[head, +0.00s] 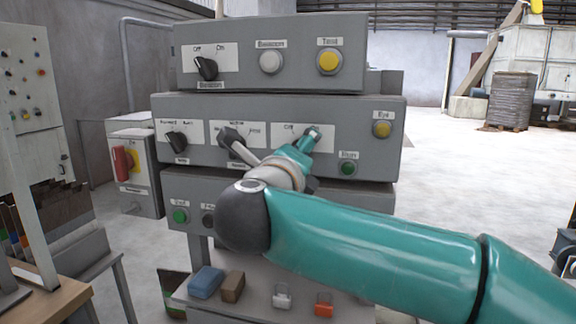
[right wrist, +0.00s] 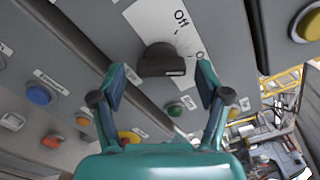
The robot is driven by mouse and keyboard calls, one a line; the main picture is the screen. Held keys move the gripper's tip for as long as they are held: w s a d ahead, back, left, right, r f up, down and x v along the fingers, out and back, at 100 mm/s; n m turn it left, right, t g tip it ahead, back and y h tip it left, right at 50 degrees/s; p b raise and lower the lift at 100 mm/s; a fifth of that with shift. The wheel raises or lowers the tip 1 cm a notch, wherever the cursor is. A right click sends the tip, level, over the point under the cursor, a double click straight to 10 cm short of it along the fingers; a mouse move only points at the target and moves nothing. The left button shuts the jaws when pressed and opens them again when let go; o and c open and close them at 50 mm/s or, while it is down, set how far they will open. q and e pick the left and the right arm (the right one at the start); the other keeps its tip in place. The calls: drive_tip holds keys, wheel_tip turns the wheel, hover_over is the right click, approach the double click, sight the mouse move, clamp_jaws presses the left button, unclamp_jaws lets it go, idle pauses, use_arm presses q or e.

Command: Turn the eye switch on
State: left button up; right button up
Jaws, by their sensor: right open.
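The eye switch is a black rotary knob (right wrist: 160,60) on a white plate with an "Off" label, seen in the right wrist view. In the head view its plate (head: 288,130) is on the right of the middle grey box, left of the "Eye" lamp (head: 382,129), and my gripper hides the knob. My right gripper (head: 308,142) is open in front of it. In the right wrist view, the fingers of the same gripper (right wrist: 162,76) stand apart on either side of the knob, with no clear contact. I cannot tell which way the knob points. My left gripper is not in view.
The middle box also has other switches, such as the left black knob (head: 176,139), and a green button (head: 348,168). The upper box (head: 230,80) carries another knob and two round buttons. A shelf below holds a blue block (head: 205,282) and a brown block (head: 232,287).

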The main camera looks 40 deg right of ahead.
drive_tip(key=v, duration=1.1)
drive_tip(key=shift+s+a, duration=0.25)
drive_tip(key=shift+f, duration=0.1)
